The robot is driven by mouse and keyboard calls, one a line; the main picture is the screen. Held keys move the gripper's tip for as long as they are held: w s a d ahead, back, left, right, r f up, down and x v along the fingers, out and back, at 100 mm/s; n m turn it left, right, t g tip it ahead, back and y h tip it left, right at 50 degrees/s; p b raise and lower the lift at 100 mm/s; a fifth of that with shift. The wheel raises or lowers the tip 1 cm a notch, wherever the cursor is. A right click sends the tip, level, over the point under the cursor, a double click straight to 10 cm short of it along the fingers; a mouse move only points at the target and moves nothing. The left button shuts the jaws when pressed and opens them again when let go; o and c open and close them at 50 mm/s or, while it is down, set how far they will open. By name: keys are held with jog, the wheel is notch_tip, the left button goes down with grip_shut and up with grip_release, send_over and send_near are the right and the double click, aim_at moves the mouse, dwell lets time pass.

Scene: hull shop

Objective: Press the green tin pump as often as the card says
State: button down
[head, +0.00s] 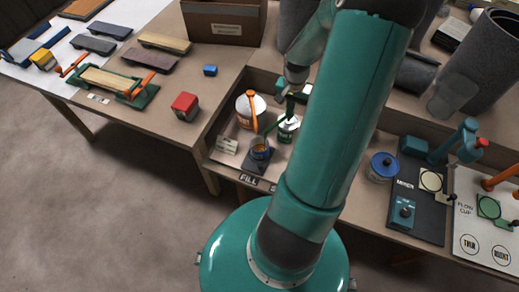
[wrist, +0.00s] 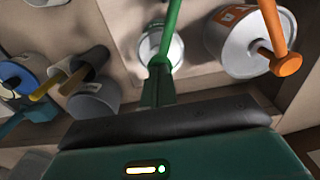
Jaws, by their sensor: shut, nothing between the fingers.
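My arm hides part of the bay in the head view. A small pale card (head: 227,145) stands left of the cup; its writing is too small to read.
A white tin with an orange pump (head: 252,105) stands left of the green one and is close in the wrist view (wrist: 245,40). A blue-lidded tin (head: 382,166) and a mixer (head: 405,212) stand right.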

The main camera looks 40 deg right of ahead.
dwell(0.3)
jog(key=shift+r, duration=1.4)
jog(key=shift+f, duration=0.15)
jog(key=shift+f, duration=1.35)
jog(key=shift+r, duration=1.5)
jog(key=shift+f, duration=0.15)
